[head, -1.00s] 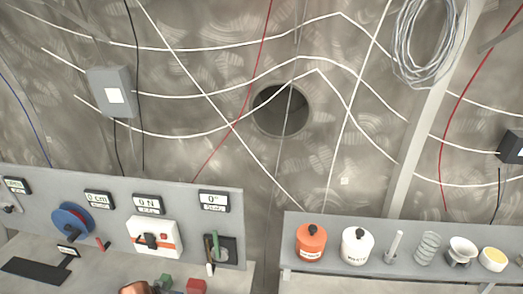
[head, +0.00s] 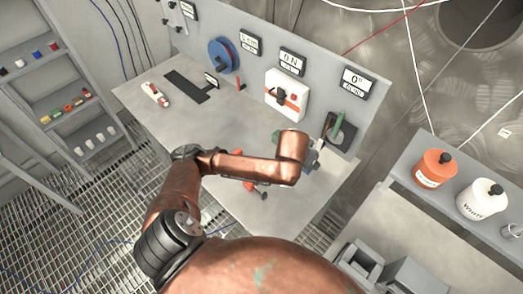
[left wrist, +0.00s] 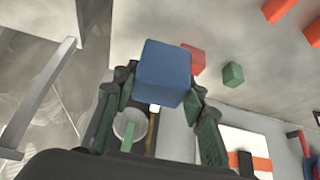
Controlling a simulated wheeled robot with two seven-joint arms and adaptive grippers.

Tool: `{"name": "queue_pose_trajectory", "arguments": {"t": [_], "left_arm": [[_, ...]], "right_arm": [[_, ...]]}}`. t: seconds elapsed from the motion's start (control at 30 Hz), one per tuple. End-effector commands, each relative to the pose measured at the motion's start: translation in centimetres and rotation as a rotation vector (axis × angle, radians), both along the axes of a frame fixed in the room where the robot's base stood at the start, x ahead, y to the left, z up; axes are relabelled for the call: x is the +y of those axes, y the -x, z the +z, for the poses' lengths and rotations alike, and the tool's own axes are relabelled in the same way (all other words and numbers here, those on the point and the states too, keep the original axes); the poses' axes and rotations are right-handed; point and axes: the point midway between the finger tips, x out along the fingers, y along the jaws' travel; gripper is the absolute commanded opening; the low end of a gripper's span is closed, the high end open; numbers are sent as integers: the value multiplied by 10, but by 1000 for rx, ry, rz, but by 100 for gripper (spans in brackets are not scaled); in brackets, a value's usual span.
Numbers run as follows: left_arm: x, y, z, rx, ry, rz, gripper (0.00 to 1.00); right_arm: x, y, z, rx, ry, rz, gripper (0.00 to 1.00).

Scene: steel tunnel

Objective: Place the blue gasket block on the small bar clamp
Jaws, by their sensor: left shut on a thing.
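The blue gasket block (left wrist: 165,72) is held between the two dark green fingers of my left gripper (left wrist: 160,100) in the left wrist view. The gripper is shut on it, above the grey bench top. In the head view my copper left arm reaches over the bench, and its end hides most of the gripper. A red-orange item (head: 250,187) with a dark end lies on the bench, partly covered by my forearm; it may be the small bar clamp, but I cannot tell. My right gripper is not in view.
In the left wrist view a red block (left wrist: 198,60) and a green block (left wrist: 233,74) lie beyond the held block. The bench's back panel carries a blue reel (head: 223,55) and a white switch box (head: 286,94). An orange jar (head: 434,170) stands on the right shelf.

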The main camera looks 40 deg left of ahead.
Motion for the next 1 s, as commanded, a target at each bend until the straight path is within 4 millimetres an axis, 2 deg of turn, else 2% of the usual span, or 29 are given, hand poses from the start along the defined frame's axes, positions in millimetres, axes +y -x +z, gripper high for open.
{"name": "queue_pose_trajectory", "arguments": {"t": [0.17,0.53,1.0], "left_arm": [[16,15,-10,6,1,-9,13],[64,62,-35,6,0,-34,13],[127,131,-43,3,0,-70,13]], "right_arm": [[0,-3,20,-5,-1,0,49],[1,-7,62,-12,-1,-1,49],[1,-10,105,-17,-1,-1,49]]}}
